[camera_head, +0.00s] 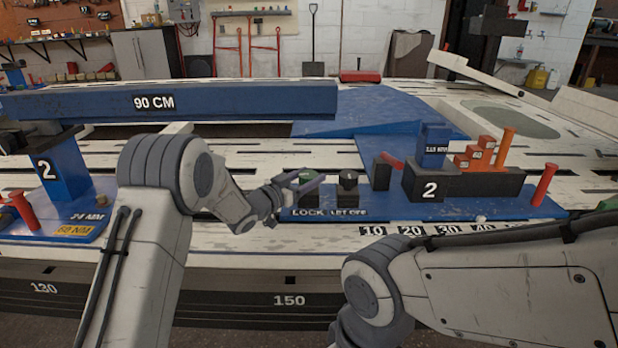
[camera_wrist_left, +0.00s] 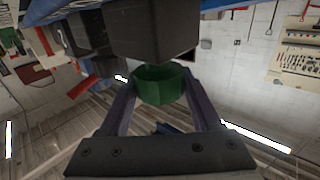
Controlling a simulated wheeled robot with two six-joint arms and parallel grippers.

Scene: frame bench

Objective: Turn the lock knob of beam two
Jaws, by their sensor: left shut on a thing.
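The green lock knob (camera_head: 306,176) sits on a black block above the word LOCK, on the blue base plate (camera_head: 440,209) of the station marked 2. My left gripper (camera_head: 296,186) reaches it from the left and hides part of it. In the left wrist view the knob (camera_wrist_left: 158,84) is between the two fingers, which are shut on it. The blue beam (camera_head: 230,102) marked 90 CM lies across the left and middle, behind my left arm. My right arm shows at the lower right, but its gripper is out of view.
A black knob (camera_head: 347,180) marked LET OFF stands just right of the lock knob. Farther right are a black block (camera_head: 465,184) marked 2, orange step blocks (camera_head: 475,154) and a red peg (camera_head: 544,185). A blue post (camera_head: 62,168) marked 2 stands at the left.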

